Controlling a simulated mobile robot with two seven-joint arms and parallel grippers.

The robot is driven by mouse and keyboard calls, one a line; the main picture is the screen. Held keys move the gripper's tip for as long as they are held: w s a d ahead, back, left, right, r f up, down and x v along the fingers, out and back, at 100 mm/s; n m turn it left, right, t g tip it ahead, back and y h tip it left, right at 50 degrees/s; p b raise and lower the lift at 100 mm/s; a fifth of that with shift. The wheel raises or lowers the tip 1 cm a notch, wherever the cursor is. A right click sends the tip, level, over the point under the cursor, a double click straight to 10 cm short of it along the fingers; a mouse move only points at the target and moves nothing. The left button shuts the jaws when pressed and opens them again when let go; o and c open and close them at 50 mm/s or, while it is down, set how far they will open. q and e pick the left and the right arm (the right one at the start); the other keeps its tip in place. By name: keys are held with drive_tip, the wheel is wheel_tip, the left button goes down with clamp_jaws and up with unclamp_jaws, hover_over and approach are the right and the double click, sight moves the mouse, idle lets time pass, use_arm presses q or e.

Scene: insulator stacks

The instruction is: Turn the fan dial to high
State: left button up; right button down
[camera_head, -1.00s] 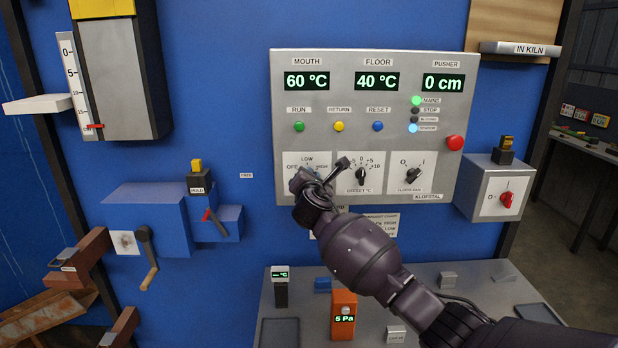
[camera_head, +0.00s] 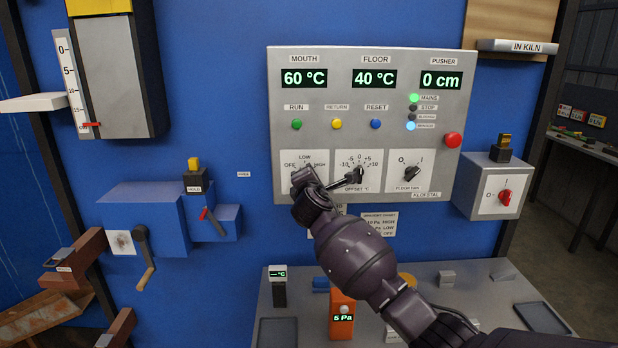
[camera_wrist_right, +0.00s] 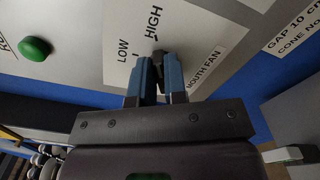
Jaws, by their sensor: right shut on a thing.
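The mouth fan dial sits on a white plate (camera_head: 322,160) marked OFF, LOW and HIGH, at the lower left of the grey control panel (camera_head: 372,142). In the head view my right gripper (camera_head: 301,180) covers the dial. In the right wrist view the dark dial knob (camera_wrist_right: 159,57) shows between the blue fingers of my right gripper (camera_wrist_right: 162,66), which is shut on it. The LOW and HIGH labels are readable there, but I cannot tell exactly which mark the knob points at. My left gripper is not in view.
A red button (camera_head: 452,140) is at the panel's right. An orange meter (camera_head: 342,316) reading 5 Pa stands below my arm.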

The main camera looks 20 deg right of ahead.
drive_tip(key=c, duration=1.2)
unclamp_jaws()
drive_tip(key=shift+o, duration=0.2)
drive_tip(key=shift+s, duration=0.1)
drive_tip(key=v, duration=1)
drive_tip(key=shift+s, duration=0.3)
